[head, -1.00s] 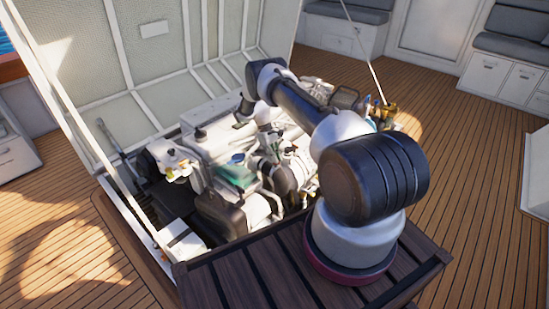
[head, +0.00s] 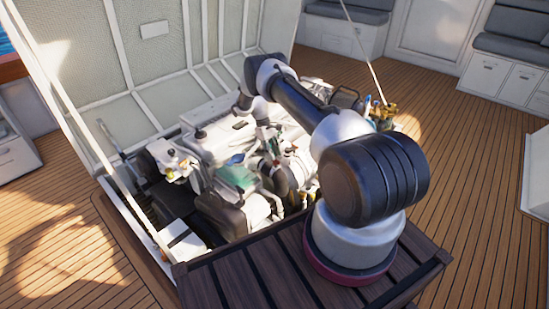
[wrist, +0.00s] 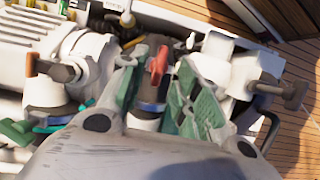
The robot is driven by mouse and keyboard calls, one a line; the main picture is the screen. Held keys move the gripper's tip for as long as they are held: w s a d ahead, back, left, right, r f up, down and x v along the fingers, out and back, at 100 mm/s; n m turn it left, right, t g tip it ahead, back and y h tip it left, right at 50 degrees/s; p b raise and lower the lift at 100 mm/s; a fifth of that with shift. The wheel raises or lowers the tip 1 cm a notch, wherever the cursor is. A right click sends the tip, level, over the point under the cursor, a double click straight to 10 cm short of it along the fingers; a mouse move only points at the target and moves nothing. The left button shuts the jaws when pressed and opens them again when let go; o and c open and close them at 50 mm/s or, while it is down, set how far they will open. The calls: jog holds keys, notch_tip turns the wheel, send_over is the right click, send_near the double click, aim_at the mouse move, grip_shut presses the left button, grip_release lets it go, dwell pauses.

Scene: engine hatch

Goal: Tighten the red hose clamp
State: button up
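The red clamp key (wrist: 158,62) stands upright in the middle of the wrist view, above a blue band (wrist: 150,108) on a pale hose. My gripper (wrist: 163,90) is open, its green-padded fingers on either side of the red key. Gaps show between the key and both pads, so they look apart; the depth is hard to judge. The lower part of the clamp is partly hidden by my gripper's body. In the head view my gripper (head: 268,140) is down among the engine parts, and the red key is too small to make out surely.
A brown T-handle (wrist: 282,92) on a white fitting is at the right. The raised hatch lid (head: 150,60) stands behind the engine bay.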

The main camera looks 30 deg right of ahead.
jog(key=v, duration=0.9)
jog(key=shift+w+r, duration=0.1)
jog(key=s+a+f+m, duration=0.1)
jog(key=s+f, duration=0.2)
jog(key=s, duration=0.2)
jog(key=s+a+r+m, duration=0.1)
jog(key=s+r, duration=0.4)
jog(key=r, duration=0.5)
jog(key=s+a+r+m+t+y, duration=0.1)
jog(key=s+a+r, duration=0.1)
jog(key=s+r, duration=0.6)
jog(key=s+a+r+m, duration=0.1)
jog(key=s+r, duration=0.2)
jog(key=r, duration=0.9)
jog(key=s+a+r+t, duration=0.1)
jog(key=s+r+t, duration=0.2)
jog(key=s+r, duration=0.6)
jog(key=s+a+r+t, duration=0.2)
jog(key=s+r+t, duration=0.2)
jog(key=s+r, duration=0.5)
jog(key=shift+s+t, duration=0.3)
jog(key=shift+s, duration=2.95)
